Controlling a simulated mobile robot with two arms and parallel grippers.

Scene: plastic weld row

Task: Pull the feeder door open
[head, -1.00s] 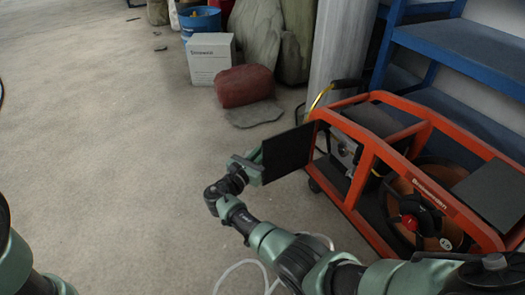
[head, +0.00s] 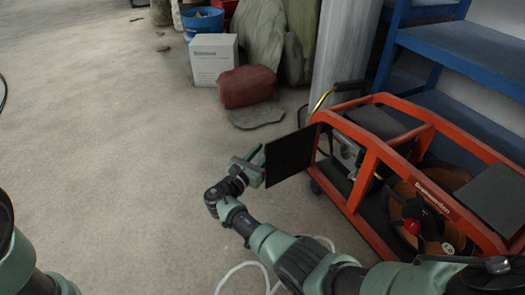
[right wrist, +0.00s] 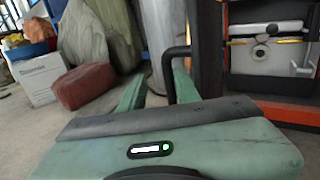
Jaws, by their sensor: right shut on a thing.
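The feeder door is a flat black panel (head: 289,156) at the left end of the orange-framed cart (head: 424,184). It stands swung out from the frame, leaving the opening beside it uncovered. My right gripper (head: 258,158) is at the door's outer left side. In the right wrist view, the door's black bent handle (right wrist: 168,66) stands between the green fingers of my right gripper (right wrist: 158,88), which is shut on it. The door shows there as a dark upright strip (right wrist: 207,50). Part of my left arm shows at the bottom left in the head view; its gripper is out of view.
The cart holds a grey machine and a large reel (head: 447,205). A blue shelf (head: 470,50) stands behind it. A white box (head: 213,61), a red sack (head: 247,87) and a flat grey slab (head: 257,115) lie beyond the door. The floor at left is clear.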

